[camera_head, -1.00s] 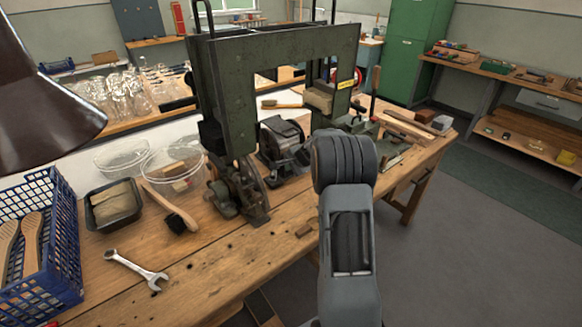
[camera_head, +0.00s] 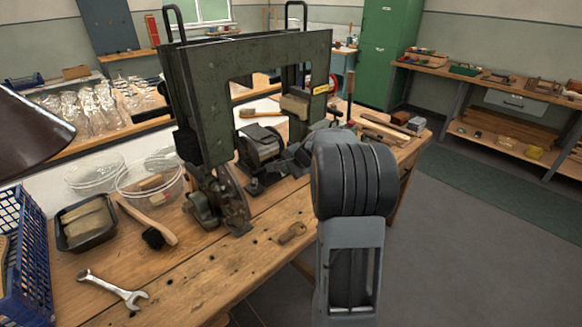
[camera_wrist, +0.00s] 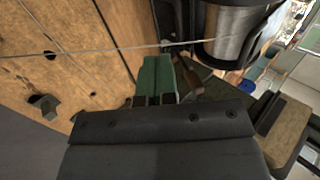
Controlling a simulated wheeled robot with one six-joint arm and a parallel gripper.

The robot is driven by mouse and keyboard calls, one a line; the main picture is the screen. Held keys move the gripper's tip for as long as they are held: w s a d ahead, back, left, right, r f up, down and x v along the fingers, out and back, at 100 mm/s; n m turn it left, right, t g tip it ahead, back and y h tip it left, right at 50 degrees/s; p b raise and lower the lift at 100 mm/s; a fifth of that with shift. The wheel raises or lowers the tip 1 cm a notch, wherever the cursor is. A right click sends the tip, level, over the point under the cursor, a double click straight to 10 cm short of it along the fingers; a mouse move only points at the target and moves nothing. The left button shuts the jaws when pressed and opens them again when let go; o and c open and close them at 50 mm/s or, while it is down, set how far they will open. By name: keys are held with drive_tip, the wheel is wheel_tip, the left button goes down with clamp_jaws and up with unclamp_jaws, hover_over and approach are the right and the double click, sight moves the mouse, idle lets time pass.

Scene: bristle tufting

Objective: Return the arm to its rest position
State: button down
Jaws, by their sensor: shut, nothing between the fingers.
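My arm (camera_head: 350,215) rises in the lower middle of the head view, in front of the bench's right part. Its rounded joint hides whatever lies behind it, and my gripper does not show there. In the wrist view the dark housing of my gripper (camera_wrist: 158,95) fills the bottom middle. It is shut, with nothing seen held. Bench wood lies to the left of it and dark machine parts to the upper right.
The green-grey machine frame (camera_head: 205,110) stands on the wooden bench (camera_head: 195,275), left of my arm. A wrench (camera_head: 112,290), black tray (camera_head: 72,238), brush (camera_head: 150,222) and blue crate (camera_head: 38,262) lie further left. Open floor (camera_head: 450,255) is at the right.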

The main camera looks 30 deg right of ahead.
drive_tip(key=s+a+f+n+g+p, duration=0.1)
drive_tip(key=s+a+f+n+g, duration=0.2)
drive_tip(key=s, duration=0.5)
drive_tip(key=s+a+r+n+g+h+p, duration=0.1)
drive_tip(key=s+a+r+n+p, duration=0.6)
drive_tip(key=s+a+r+n, duration=0.6)
drive_tip(key=s+a, duration=0.3)
drive_tip(key=a, duration=0.2)
drive_tip(key=shift+s+h, duration=0.3)
drive_tip(key=shift+s, duration=0.05)
